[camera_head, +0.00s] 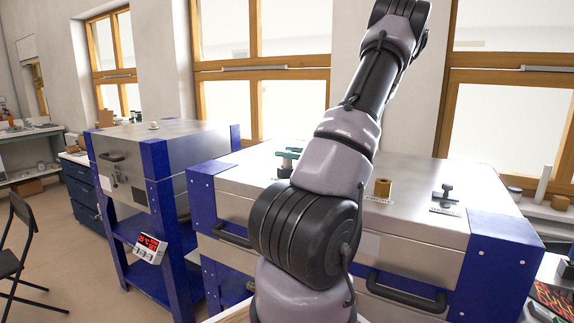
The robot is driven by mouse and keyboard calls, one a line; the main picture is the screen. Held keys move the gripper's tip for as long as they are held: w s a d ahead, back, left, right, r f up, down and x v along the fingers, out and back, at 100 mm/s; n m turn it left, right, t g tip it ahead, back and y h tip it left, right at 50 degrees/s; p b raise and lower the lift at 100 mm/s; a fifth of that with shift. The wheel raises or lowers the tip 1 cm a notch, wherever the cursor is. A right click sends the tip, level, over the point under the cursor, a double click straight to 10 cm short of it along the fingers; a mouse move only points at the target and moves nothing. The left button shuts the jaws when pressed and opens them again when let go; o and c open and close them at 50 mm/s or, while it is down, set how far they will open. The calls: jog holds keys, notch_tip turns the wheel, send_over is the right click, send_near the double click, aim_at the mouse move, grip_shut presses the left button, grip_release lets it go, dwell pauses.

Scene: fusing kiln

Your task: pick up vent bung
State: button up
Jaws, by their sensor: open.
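A short tan-brown cylinder (382,187) stands upright on the steel lid of the near kiln (424,225), right of my arm, and may be the vent bung. A small label lies in front of it. A small pale round piece (154,125) sits on top of the far kiln (135,140); I cannot tell if it is a bung. My arm rises across the middle of the view and leaves at the top edge. My gripper is out of the picture, and my arm hides part of the near lid.
A dark T-handled fitting (447,196) stands right of the cylinder, and a green fitting (288,160) is left of my arm. Black handles (405,292) jut from the near kiln's front. A red-display controller (149,248) hangs at left. A black chair (18,255) stands at far left.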

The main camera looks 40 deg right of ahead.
jog(key=shift+x, duration=1.75)
grip_shut()
notch_tip(320, 180, up, 10)
